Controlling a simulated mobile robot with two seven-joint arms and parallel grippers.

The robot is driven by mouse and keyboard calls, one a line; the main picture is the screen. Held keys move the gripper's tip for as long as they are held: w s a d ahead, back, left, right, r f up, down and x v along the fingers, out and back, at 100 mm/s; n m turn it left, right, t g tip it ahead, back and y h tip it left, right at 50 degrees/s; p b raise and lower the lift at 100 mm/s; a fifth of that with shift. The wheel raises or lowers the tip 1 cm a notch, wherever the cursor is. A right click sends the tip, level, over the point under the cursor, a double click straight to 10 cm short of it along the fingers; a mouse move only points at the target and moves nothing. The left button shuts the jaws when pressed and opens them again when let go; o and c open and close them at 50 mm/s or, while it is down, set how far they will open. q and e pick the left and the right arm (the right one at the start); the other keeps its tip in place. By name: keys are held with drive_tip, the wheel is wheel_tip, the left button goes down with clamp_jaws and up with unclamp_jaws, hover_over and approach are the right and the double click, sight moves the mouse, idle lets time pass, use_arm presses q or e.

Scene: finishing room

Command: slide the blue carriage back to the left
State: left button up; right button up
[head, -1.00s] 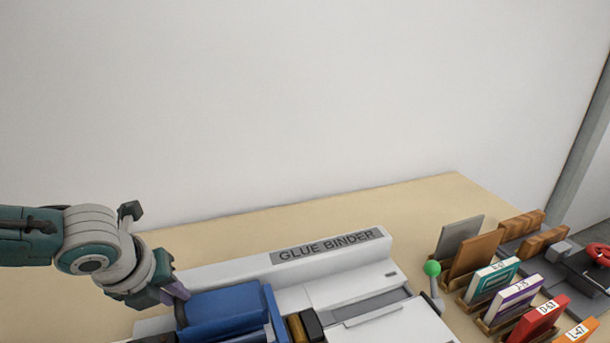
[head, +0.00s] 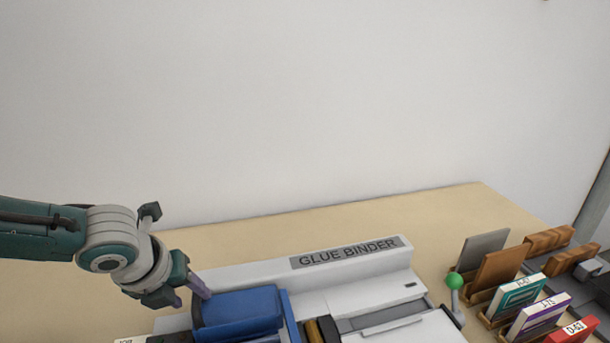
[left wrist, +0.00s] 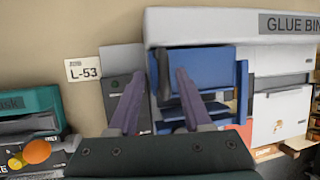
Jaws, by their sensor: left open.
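The blue carriage (head: 240,310) sits at the left part of the white glue binder (head: 228,277), left of its name label. It also shows in the left wrist view (left wrist: 200,68). My left gripper (head: 196,290) is at the carriage's left end, with its purple fingers pointing down toward it. In the left wrist view the gripper (left wrist: 155,85) is open. A dark upright handle (left wrist: 163,75) shows between the fingers, at the carriage's left edge. The right-hand finger overlaps the blue body in the picture; I cannot tell whether they touch. My right gripper is not in view.
A green-knobbed lever (head: 454,281) stands at the binder's right end. Racks with books (head: 520,293) and boards (head: 498,268) are further right. In the left wrist view an L-53 label (left wrist: 84,67) lies left of the binder. The table behind the binder (head: 280,225) is clear.

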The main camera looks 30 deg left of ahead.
use_arm(q)
drive_tip(key=shift+s+d+r, duration=0.1)
drive_tip(key=shift+s+r, duration=0.05)
drive_tip(key=shift+r, duration=0.35)
drive_tip(key=p+v, duration=0.2)
drive_tip(key=v, duration=0.7)
drive_tip(key=shift+p, duration=0.3)
drive_tip(key=shift+f, duration=0.15)
